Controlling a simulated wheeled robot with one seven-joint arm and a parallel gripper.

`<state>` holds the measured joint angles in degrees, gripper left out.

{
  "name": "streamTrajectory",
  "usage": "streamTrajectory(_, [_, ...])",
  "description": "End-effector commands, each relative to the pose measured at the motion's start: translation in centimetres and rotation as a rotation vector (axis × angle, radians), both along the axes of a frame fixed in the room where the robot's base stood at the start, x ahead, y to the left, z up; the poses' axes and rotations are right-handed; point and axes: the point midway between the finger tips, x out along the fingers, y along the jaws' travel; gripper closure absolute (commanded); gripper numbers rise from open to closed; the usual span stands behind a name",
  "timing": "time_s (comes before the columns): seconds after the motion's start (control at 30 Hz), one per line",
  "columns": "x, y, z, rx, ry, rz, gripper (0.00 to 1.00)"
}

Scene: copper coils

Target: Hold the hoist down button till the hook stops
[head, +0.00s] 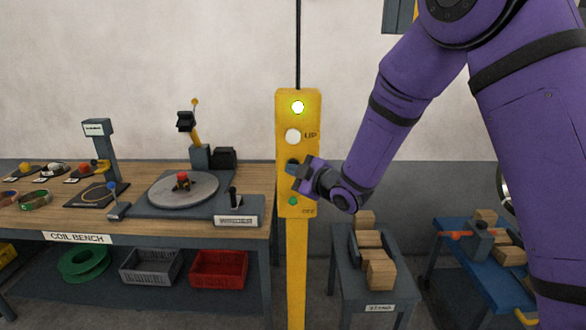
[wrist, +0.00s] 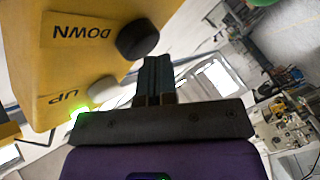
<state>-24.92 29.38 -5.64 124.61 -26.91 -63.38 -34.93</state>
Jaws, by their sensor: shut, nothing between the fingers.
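The yellow hoist pendant (head: 285,185) stands upright in mid-view of the head camera. It has a lit lamp (head: 297,107) on top and a white UP button (head: 292,136) below it. The dark DOWN button (head: 291,162) is partly covered by my gripper (head: 293,170). In the wrist view the pendant (wrist: 50,75) appears upside down, with the black DOWN button (wrist: 138,38) standing out from its face. My gripper's closed fingers (wrist: 157,62) are empty and their tips are close beside that button; I cannot tell whether they touch it. The hook is not clearly visible.
A green button (head: 292,201) sits low on the pendant. The coil bench (head: 150,238) stands left with a turntable (head: 160,192) and crates beneath. A small stand (head: 345,270) with wooden blocks and a blue table (head: 450,255) are at right. A cable (head: 297,45) runs up from the pendant.

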Motion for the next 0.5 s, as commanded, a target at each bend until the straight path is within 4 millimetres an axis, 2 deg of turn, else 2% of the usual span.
streamTrajectory(0.5, [0.54, -0.03, -0.03, 0.000, 0.000, -0.001, 1.00])
